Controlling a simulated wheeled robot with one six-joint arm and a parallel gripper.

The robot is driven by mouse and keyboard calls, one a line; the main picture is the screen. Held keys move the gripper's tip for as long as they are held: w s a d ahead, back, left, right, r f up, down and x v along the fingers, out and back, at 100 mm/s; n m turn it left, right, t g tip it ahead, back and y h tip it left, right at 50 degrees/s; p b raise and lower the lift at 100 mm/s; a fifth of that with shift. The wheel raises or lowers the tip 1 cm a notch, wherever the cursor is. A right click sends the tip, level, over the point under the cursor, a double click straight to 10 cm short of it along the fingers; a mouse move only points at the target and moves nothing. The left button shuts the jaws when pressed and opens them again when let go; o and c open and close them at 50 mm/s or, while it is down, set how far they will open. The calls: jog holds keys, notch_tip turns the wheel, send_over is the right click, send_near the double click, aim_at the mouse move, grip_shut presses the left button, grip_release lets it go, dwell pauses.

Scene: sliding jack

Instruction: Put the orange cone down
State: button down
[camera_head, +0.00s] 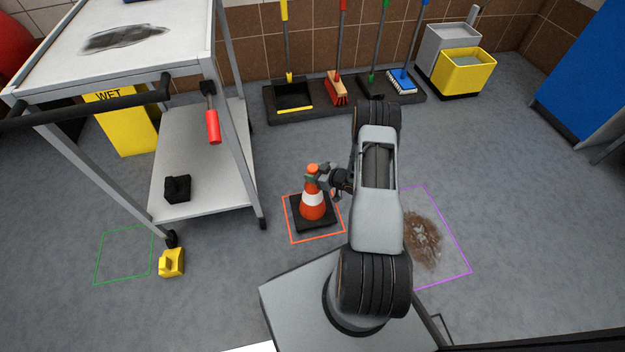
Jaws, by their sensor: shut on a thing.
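The orange cone (312,207) with a white band and a black square base shows in the head view, left of my arm. It is upright, and its base appears within the orange outlined square (316,240) on the floor. Whether the base touches the floor or hangs just above it, I cannot tell. My gripper (313,178) is shut on the cone near its top, reaching in from the right. The gripper partly hides the upper part of the cone.
A grey cart (205,190) stands to the left with a yellow block (171,262) by its wheel. A green outline (97,262) lies at left, and a purple outline (458,245) with a brown stain (423,240) at right. Brooms stand in a rack (325,110) behind.

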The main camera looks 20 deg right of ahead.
aim_at(313, 191)
jog(key=shift+w+a+f+b, duration=0.15)
jog(key=shift+f+b, duration=0.45)
jog(key=shift+f, duration=1.15)
